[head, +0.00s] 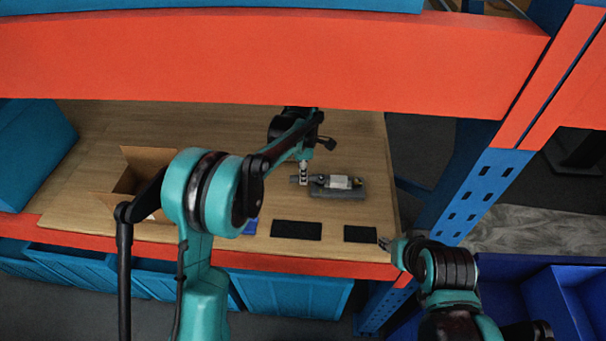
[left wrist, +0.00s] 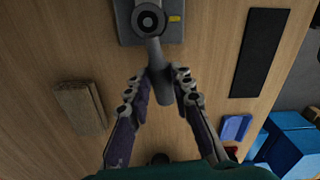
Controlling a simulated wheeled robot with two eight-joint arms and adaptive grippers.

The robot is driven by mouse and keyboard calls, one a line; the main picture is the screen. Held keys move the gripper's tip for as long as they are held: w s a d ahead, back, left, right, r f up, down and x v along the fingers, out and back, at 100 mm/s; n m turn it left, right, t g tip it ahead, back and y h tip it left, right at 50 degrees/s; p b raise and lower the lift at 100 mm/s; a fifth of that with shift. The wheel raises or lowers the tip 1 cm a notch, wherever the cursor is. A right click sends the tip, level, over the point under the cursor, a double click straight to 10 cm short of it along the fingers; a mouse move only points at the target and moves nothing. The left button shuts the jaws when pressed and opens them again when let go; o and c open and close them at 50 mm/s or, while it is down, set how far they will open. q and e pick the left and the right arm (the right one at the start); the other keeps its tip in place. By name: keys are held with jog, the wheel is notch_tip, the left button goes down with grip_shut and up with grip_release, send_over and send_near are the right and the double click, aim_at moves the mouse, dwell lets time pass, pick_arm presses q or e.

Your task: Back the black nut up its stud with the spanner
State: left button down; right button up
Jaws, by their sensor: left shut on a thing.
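My left gripper (left wrist: 160,82) is shut on the handle of a grey spanner (left wrist: 162,84) in the left wrist view. The spanner's head is at a dark round nut (left wrist: 148,8) around a paler stud end (left wrist: 148,20) on a grey plate (left wrist: 182,32). I cannot tell how fully the jaws seat on the nut. In the head view the left gripper (head: 303,172) is at the left end of the plate (head: 345,193), and the nut is too small to make out. My right gripper (head: 384,243) is near the shelf's front right edge, apart from the plate; its opening is unclear.
Two black mats (head: 297,229) (head: 360,234) lie along the front of the wooden shelf. An open cardboard box (head: 128,180) stands at the left. A tan block (left wrist: 80,107) and a blue item (left wrist: 235,128) show in the left wrist view. An orange beam (head: 270,60) crosses above.

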pick_arm(q)
jog(key=shift+r, duration=0.15)
dwell(0.3)
jog(key=shift+r+p, duration=0.5)
jog(key=shift+r, duration=0.2)
jog(key=shift+r, duration=0.1)
